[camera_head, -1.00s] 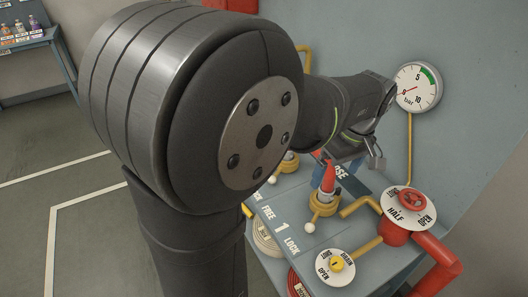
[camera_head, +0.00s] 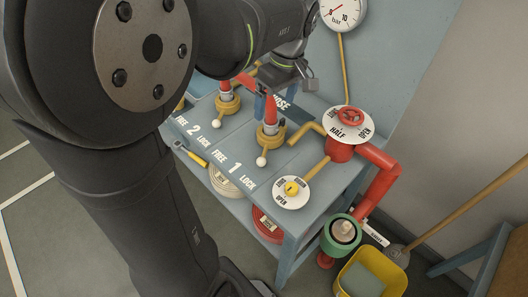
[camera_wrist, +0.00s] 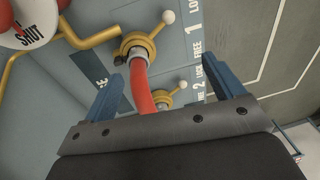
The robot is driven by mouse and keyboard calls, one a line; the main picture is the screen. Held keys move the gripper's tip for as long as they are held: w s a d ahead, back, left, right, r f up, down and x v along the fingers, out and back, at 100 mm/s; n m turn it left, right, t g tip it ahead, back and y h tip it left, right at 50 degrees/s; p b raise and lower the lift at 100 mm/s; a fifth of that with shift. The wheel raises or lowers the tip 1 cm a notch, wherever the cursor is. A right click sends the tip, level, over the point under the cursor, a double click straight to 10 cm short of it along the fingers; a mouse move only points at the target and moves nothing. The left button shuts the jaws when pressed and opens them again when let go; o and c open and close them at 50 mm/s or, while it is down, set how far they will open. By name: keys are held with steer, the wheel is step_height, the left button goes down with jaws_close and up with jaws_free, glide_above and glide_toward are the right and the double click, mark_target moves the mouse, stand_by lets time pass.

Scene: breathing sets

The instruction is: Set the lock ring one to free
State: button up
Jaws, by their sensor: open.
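Lock ring one (camera_head: 269,136) is a yellow ring around the foot of a red upright piece (camera_head: 270,112) on the grey bench. Its lever ends in a white ball (camera_head: 261,161) that points to the LOCK side of the label FREE 1 LOCK (camera_head: 236,168). The ring (camera_wrist: 137,46) and its ball (camera_wrist: 168,17) also show in the wrist view, beyond my fingers. My gripper (camera_wrist: 164,68) is open, with a blue finger on each side of the picture. The red piece shows between the fingers; I cannot tell whether they touch it. The gripper holds nothing visible.
Ring two (camera_head: 228,103) stands behind and left of ring one. A yellow pipe, a yellow dial knob (camera_head: 291,189) and a red valve wheel (camera_head: 350,116) are to the right. A gauge (camera_head: 343,10) hangs on the back wall.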

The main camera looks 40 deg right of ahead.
steer(key=shift+s+a+f+m, duration=0.15)
steer(key=shift+f+m, duration=0.05)
steer(key=shift+m, duration=0.3)
steer(key=shift+s+a+f+m, duration=0.1)
steer(key=shift+s+f+m, duration=0.05)
steer(key=shift+m, duration=0.35)
steer(key=c, duration=0.7)
steer(key=m, duration=0.1)
steer(key=f+m, duration=0.1)
steer(key=shift+s+a+m+y, duration=0.35)
steer(key=shift+a+m+y, duration=0.05)
steer(key=shift+c, duration=0.2)
glide_toward(262, 159)
steer(key=f, duration=0.3)
steer(key=a+f, duration=0.1)
steer(key=f, duration=0.2)
steer(key=w+f, duration=0.1)
steer(key=f, duration=0.2)
steer(key=shift+a+f, duration=0.2)
steer(key=shift+a, duration=0.05)
jaws_close()
